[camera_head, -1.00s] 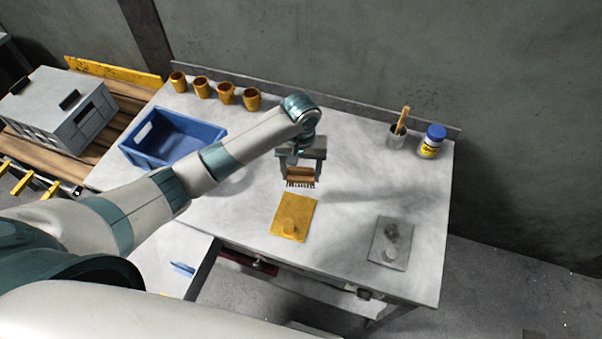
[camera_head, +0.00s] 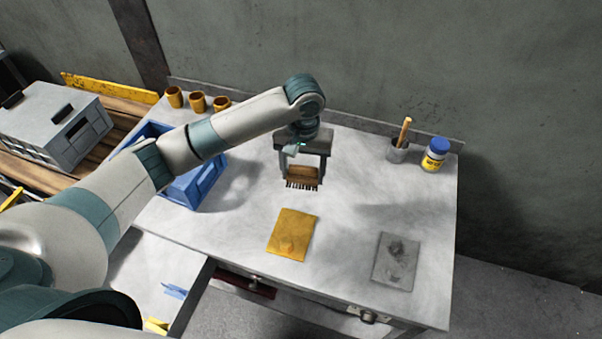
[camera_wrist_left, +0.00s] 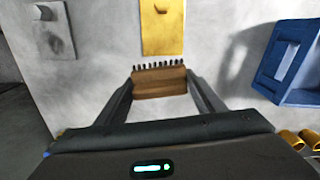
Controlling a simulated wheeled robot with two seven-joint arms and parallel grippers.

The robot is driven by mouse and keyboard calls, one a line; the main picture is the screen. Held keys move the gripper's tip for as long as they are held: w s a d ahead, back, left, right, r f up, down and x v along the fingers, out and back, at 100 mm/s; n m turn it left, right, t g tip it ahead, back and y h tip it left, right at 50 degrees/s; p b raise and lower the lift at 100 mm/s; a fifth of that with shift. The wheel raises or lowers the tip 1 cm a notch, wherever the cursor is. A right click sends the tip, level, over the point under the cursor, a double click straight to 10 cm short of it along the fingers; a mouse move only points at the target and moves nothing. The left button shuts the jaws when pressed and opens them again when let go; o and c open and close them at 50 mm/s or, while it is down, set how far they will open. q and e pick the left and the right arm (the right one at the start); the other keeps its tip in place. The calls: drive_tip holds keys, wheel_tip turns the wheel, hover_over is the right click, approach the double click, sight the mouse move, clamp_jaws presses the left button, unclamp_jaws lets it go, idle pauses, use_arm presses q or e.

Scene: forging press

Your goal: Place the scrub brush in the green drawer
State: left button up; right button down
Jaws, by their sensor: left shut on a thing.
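The scrub brush (camera_head: 303,174) has a brown wooden block with dark bristles pointing down. My left gripper (camera_head: 303,180) is shut on it and holds it above the worktable, behind the yellow plate. The brush also shows between the fingers in the left wrist view (camera_wrist_left: 160,82), its bristles towards the yellow plate. No green drawer can be made out. Below the table's front edge a dark red drawer-like part (camera_head: 247,284) shows. My right gripper is not in view.
The worktable (camera_head: 345,215) carries a yellow plate (camera_head: 292,232), a grey plate (camera_head: 396,260), a blue bin (camera_head: 205,182) partly behind my arm, orange cups (camera_head: 197,102), a grey cup with a brush (camera_head: 398,150) and a blue-lidded jar (camera_head: 435,155). A pale surface (camera_head: 150,265) lies front left.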

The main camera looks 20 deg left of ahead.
use_arm(q)
drive_tip(key=s+a+r+b, duration=0.1)
drive_tip(key=s+a+b, duration=0.1)
drive_tip(key=s+b, duration=0.2)
drive_tip(key=s+a+r+m+b, duration=0.1)
drive_tip(key=s+a+b, duration=0.2)
drive_tip(key=s, duration=0.5)
drive_tip(key=shift+r+b, duration=0.4)
drive_tip(key=shift+b, duration=0.35)
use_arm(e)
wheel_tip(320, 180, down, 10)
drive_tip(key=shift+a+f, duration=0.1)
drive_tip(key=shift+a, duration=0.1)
